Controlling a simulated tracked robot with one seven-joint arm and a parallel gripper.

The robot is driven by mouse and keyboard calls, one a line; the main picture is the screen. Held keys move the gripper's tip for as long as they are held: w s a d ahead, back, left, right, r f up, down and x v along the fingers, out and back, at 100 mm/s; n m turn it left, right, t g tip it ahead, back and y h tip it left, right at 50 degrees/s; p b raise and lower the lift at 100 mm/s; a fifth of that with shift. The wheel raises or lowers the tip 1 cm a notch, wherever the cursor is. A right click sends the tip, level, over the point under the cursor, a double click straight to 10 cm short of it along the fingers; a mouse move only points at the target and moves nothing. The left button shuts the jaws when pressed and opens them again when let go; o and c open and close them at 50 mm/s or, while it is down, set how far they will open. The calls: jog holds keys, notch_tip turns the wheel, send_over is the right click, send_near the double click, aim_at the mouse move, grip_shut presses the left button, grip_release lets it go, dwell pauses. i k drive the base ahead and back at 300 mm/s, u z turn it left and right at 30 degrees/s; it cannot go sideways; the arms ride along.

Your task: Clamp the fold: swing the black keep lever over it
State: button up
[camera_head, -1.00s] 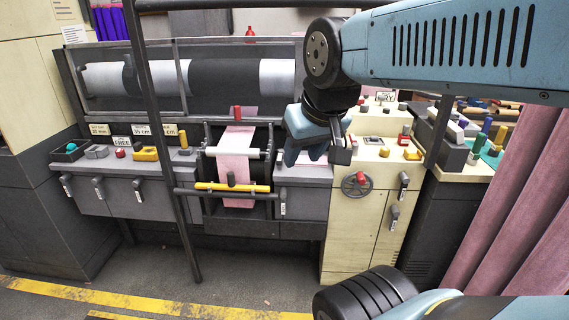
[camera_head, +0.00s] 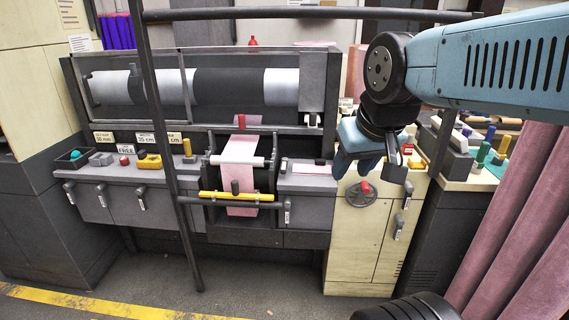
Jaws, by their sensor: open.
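A pink felt strip (camera_head: 240,150) comes down from the roll machine, under a pale roller (camera_head: 237,161) and past a yellow bar (camera_head: 238,196). A short black upright piece (camera_head: 235,187) stands at the middle of the yellow bar, over the pink felt. A small dark lever-like piece (camera_head: 284,166) stands at the right side of the frame. I cannot tell which of these is the keep lever, and the fold is too small to make out. My gripper (camera_head: 352,168) is open and empty, pointing down, right of the strip and apart from both pieces.
A red-knobbed handwheel (camera_head: 361,193) is on the cream cabinet near my gripper. A dark upright post (camera_head: 165,130) and a rail cross the view in front of the machine. Pink curtains (camera_head: 515,220) hang at the right.

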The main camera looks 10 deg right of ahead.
aim_at(284, 165)
jog(key=z, duration=0.1)
jog(key=i, duration=1)
jog(key=u, duration=0.1)
